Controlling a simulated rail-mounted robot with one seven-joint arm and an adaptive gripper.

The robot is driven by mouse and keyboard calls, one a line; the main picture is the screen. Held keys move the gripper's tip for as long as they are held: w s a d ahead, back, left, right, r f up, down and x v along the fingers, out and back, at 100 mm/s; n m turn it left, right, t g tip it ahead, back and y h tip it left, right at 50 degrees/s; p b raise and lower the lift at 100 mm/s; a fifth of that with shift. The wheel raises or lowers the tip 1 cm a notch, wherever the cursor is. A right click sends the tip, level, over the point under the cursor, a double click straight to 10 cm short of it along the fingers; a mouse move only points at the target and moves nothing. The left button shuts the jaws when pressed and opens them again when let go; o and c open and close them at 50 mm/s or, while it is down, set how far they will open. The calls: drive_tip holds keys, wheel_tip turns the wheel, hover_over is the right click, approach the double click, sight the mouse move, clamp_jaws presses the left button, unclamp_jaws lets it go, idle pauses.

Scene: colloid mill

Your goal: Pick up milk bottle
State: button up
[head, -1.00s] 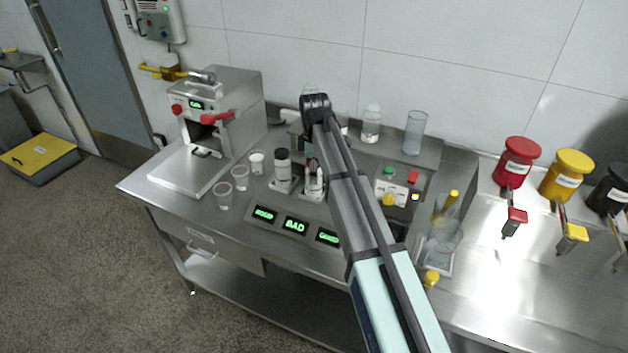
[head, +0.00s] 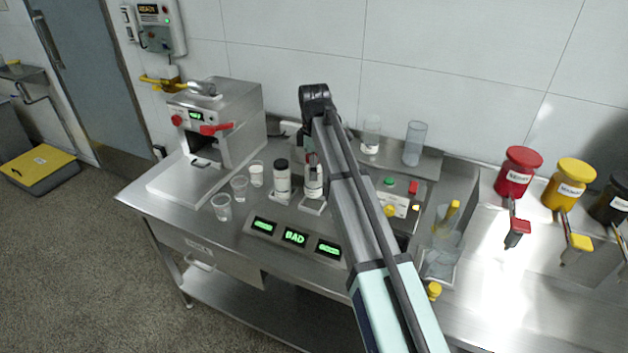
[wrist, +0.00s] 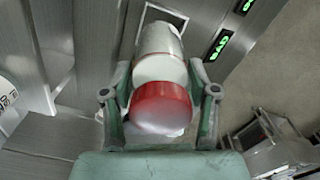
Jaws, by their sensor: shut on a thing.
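The milk bottle is white with a red cap (wrist: 162,104) and sits between the two fingers of my gripper (wrist: 160,78) in the wrist view. The fingers close on it from both sides. In the head view the bottle (head: 314,184) stands upright over a square metal pad (head: 313,207), partly hidden by my arm. Whether its base touches the pad is hard to tell. The gripper's fingers are mostly hidden behind my arm in that view.
A dark-capped bottle (head: 282,182) stands just left, with several clear cups beyond it. Green displays (head: 295,237) lie in front. A grey machine (head: 215,125) stands at the left. Glass cylinders (head: 414,144) stand behind, and a button box (head: 396,200) is to the right.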

wheel_tip(320, 180, up, 13)
drive_tip(key=shift+r+b, duration=0.2)
drive_tip(key=shift+b, duration=0.75)
drive_tip(key=s+a+f+p, duration=0.1)
drive_tip(key=s+a+f, duration=0.1)
drive_tip(key=s+f, duration=0.2)
drive_tip(key=s+a+f+p, duration=0.1)
drive_tip(key=s+a+f, duration=0.2)
drive_tip(key=s, duration=0.7)
drive_tip(key=s+a+f+p, duration=0.1)
drive_tip(key=s+a+f, duration=0.2)
drive_tip(key=s+f, duration=0.3)
drive_tip(key=shift+s+a+f, duration=0.25)
drive_tip(key=shift+s+f, duration=0.05)
drive_tip(key=shift+s, duration=0.7)
drive_tip(key=shift+d, duration=0.1)
